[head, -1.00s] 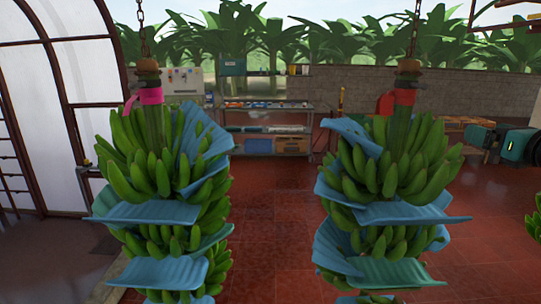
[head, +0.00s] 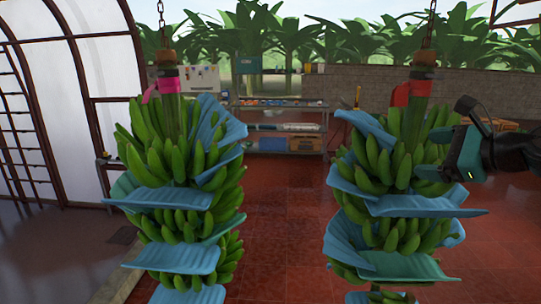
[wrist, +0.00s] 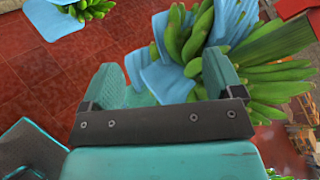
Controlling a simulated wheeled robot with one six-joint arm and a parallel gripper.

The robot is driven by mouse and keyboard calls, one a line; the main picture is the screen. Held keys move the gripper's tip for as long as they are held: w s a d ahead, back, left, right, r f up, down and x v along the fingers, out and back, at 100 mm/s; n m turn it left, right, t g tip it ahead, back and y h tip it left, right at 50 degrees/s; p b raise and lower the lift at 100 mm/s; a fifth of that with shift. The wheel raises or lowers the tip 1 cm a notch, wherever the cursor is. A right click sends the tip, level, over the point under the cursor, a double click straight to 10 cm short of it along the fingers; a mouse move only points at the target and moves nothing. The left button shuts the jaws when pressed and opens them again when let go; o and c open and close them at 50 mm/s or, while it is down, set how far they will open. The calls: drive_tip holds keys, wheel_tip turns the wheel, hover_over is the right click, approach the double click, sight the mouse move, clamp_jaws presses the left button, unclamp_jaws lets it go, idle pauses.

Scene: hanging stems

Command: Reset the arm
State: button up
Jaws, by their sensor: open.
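My gripper (head: 437,152) reaches in from the right in the head view, at the right side of the right banana stem (head: 375,165). I cannot tell whether it touches the fruit. In the wrist view its two teal fingers (wrist: 160,82) stand wide apart, with green bananas (wrist: 188,38) and blue sheet (wrist: 160,75) beyond them. The right stem hangs from a chain, with a red band (head: 402,95) near its top and blue sheets between its hands. My dark arm link shows at the right edge.
A left banana stem (head: 180,150) with a pink band hangs level with the right one, blue sheets between its hands. A shelf rack (head: 278,128) stands behind. Open red floor (head: 285,225) lies between the stems.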

drive_tip(key=s+a+f+n+g+b, duration=0.1)
drive_tip(key=s+a+f+n+g, duration=0.15)
drive_tip(key=a+n, duration=0.25)
drive_tip(key=s+a+f+n+g+y+b, duration=0.1)
drive_tip(key=s+a+f+n+g, duration=0.1)
drive_tip(key=s+a+f+n, duration=0.3)
drive_tip(key=s+a+f+n+g+b, duration=0.1)
drive_tip(key=a+n+g+b, duration=0.1)
drive_tip(key=a+n+g, duration=0.3)
drive_tip(key=s+a+f+n+g+h+b, duration=0.1)
drive_tip(key=s+a+f+n, duration=0.2)
drive_tip(key=s+n, duration=0.4)
drive_tip(key=s+a+f+n+g+h+b, duration=0.2)
drive_tip(key=s+a+f+n, duration=0.2)
drive_tip(key=s+n, duration=0.4)
drive_tip(key=shift+s+f, duration=0.2)
drive_tip(key=shift+s, duration=0.75)
drive_tip(key=shift+g, duration=0.25)
